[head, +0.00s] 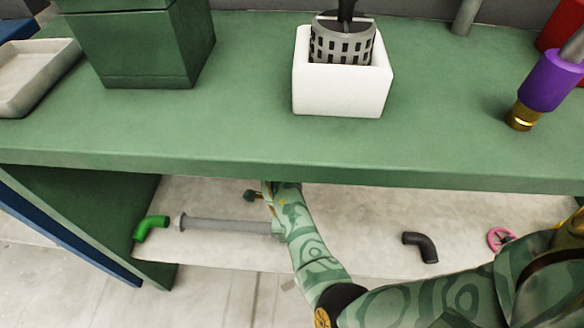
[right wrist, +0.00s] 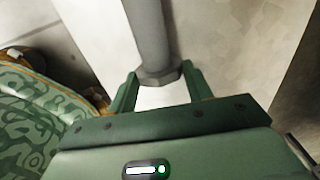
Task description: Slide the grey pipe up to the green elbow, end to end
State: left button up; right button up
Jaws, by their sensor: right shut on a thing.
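The grey pipe (head: 225,225) lies on the pale lower shelf under the green bench. Its flanged left end faces the green elbow (head: 150,227), with a narrow gap between them. The elbow lies at the left end of the shelf, one mouth toward the pipe. My right arm reaches under the bench to the pipe's right end. In the right wrist view the pipe (right wrist: 150,35) runs away from my right gripper (right wrist: 160,76), whose fingers are shut on either side of its near flange. In the head view the forearm partly hides this grip. My left gripper is not in view.
A black elbow (head: 421,247) and a pink handwheel (head: 500,239) lie on the shelf (head: 360,215) to the right.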

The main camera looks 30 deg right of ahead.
jog(key=shift+w+a, duration=0.3)
jog(key=shift+a, duration=0.15)
jog(key=o, duration=1.4)
jog(key=shift+o, duration=0.4)
